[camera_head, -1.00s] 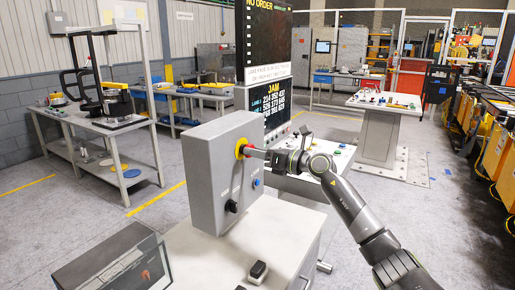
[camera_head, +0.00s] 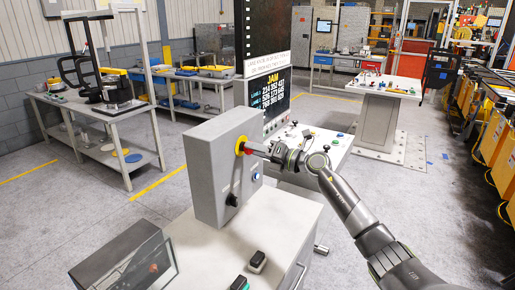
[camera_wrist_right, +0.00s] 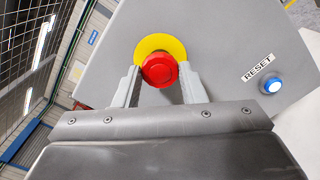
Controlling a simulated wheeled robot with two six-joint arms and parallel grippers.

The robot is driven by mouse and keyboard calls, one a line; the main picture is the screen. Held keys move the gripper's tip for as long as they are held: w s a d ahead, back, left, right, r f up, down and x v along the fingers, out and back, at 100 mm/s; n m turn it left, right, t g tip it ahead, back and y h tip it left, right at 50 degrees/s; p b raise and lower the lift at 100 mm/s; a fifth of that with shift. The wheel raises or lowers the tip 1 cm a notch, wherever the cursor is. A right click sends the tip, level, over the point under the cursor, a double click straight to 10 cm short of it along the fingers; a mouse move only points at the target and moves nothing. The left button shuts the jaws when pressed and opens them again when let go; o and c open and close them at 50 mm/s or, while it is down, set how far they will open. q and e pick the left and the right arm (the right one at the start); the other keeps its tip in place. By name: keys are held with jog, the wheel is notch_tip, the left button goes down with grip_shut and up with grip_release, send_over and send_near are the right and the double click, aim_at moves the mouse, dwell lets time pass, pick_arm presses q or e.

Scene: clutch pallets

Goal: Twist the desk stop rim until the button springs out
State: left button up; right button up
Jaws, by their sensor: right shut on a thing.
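The stop button (camera_wrist_right: 159,69) is a red mushroom button on a yellow disc (camera_wrist_right: 158,42). In the head view the yellow disc (camera_head: 239,146) shows on the side face of the grey control box (camera_head: 206,178), and the red button is mostly hidden by my gripper. My right gripper (camera_head: 256,149) reaches in from the right. In the right wrist view its two fingers (camera_wrist_right: 159,82) are on either side of the red rim, shut on it. The button's depth is hard to judge. My left gripper is not in view.
A blue-white button labelled RESET (camera_wrist_right: 272,86) sits beside the stop; it also shows in the head view (camera_head: 255,176). A black knob (camera_head: 232,200) is on the box's front. The box stands on a grey cabinet (camera_head: 282,215) with small black switches (camera_head: 257,261).

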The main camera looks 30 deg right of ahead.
jog(key=o, duration=1)
jog(key=shift+w, duration=0.1)
jog(key=b+v, duration=0.8)
jog(key=v, duration=0.9)
jog(key=shift+d, duration=0.15)
